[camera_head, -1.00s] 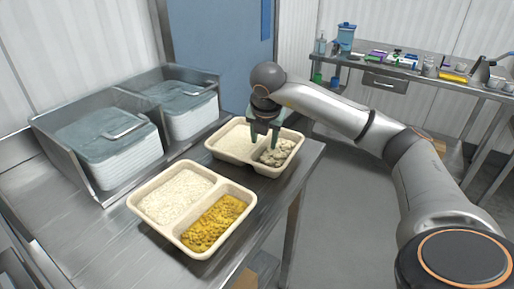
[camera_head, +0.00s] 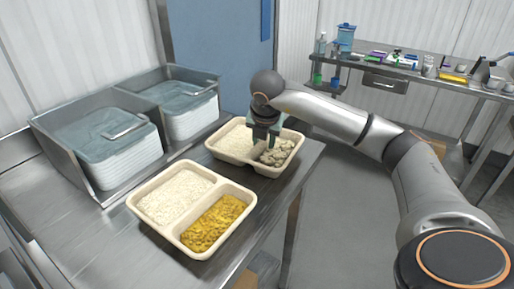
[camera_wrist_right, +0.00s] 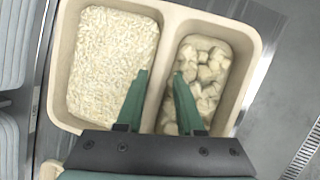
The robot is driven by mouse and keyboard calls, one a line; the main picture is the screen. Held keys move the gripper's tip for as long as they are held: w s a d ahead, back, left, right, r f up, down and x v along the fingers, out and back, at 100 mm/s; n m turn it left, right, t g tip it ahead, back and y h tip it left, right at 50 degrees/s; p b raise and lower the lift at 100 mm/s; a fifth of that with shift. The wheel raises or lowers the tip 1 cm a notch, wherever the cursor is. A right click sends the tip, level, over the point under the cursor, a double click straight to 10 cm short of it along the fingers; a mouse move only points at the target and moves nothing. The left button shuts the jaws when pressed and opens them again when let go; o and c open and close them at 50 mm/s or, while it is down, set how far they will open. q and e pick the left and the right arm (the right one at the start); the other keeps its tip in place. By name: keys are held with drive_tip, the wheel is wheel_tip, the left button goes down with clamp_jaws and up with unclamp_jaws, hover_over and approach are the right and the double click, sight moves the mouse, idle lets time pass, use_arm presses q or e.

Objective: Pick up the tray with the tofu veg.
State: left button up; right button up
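The tray with the tofu veg (camera_head: 212,158) is a beige two-compartment tray at the far right end of the steel table. White rice (camera_head: 237,138) fills its left compartment and pale tofu cubes (camera_head: 276,153) lie in its right one. It also shows in the right wrist view (camera_wrist_right: 55,75). My right gripper (camera_head: 266,143) is low over this tray. In the right wrist view its two green fingers (camera_wrist_right: 161,75) stand apart, one on each side of the divider; I cannot tell whether they touch it. My left gripper is not in view.
A second beige tray (camera_head: 182,238) with rice and yellow food sits nearer on the table. The table edge (camera_head: 268,222) is close to both trays. A back bench (camera_head: 430,75) holds small items.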

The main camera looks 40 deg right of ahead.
clamp_jaws()
drive_tip(key=shift+r, duration=0.1)
